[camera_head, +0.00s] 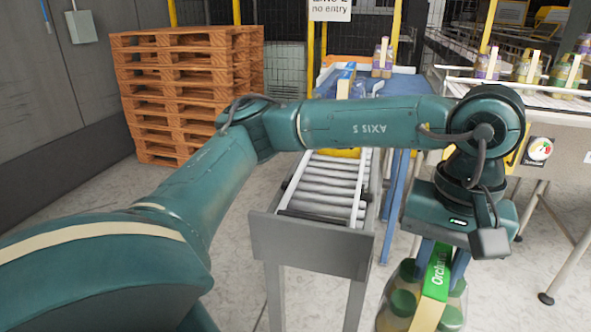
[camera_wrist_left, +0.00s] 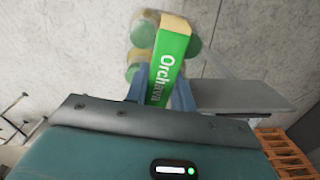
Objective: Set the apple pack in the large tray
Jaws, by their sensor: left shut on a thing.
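My left gripper (camera_head: 437,264) hangs at the lower right in the head view, its blue fingers shut on the sides of the apple pack. The apple pack (camera_head: 404,302) has green-capped bottles with pale yellow-brown contents and a green label strip reading "Orch…". It hangs above the floor, its lower part cut off by the frame. In the left wrist view, the pack (camera_wrist_left: 172,58) sits between the fingers (camera_wrist_left: 158,97). I cannot make out the large tray; my arm hides part of the conveyor. My right gripper is not in view.
A roller conveyor (camera_head: 322,187) with a grey end plate (camera_head: 312,245) stands left of the pack. Another conveyor (camera_head: 566,101) at right carries several bottle packs. A pallet stack (camera_head: 185,85) stands back left. Open floor (camera_head: 215,255) lies left of the roller conveyor.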

